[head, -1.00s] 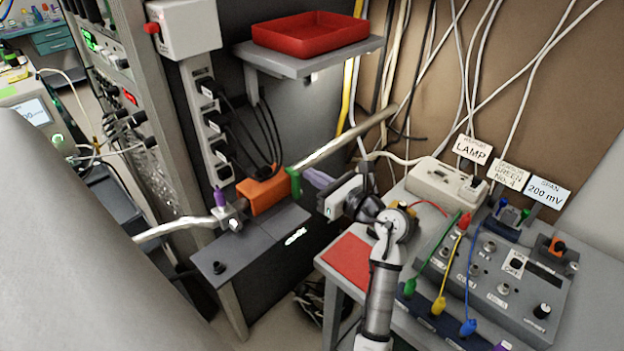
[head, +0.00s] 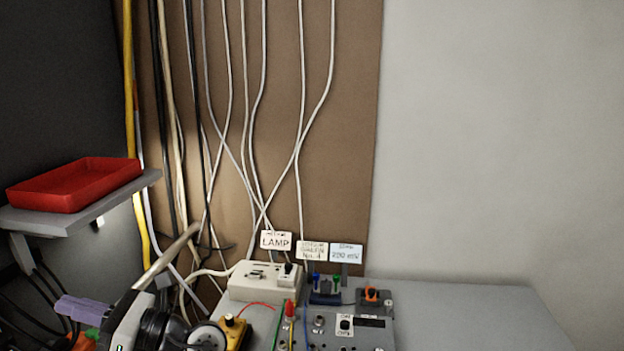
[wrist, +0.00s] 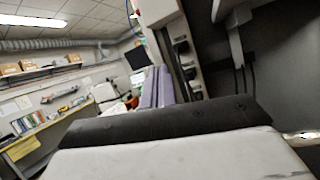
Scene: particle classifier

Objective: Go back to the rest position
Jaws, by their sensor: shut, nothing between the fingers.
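My gripper (head: 80,309) is at the lower left of the head view, its purple fingers pointing left. The fingers are together with nothing between them. They also show from behind in the wrist view (wrist: 155,88), over the dark wrist housing. The gripper is in the air, below the grey shelf and left of the grey bench. The lower part of my arm is cut off by the bottom edge of the head view.
A red tray (head: 75,184) sits on the grey wall shelf (head: 130,186) above my gripper. The bench (head: 480,310) holds a beige lamp box (head: 265,281) and a control panel with labels. Cables hang down the brown board (head: 345,130). The bench's right part is clear.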

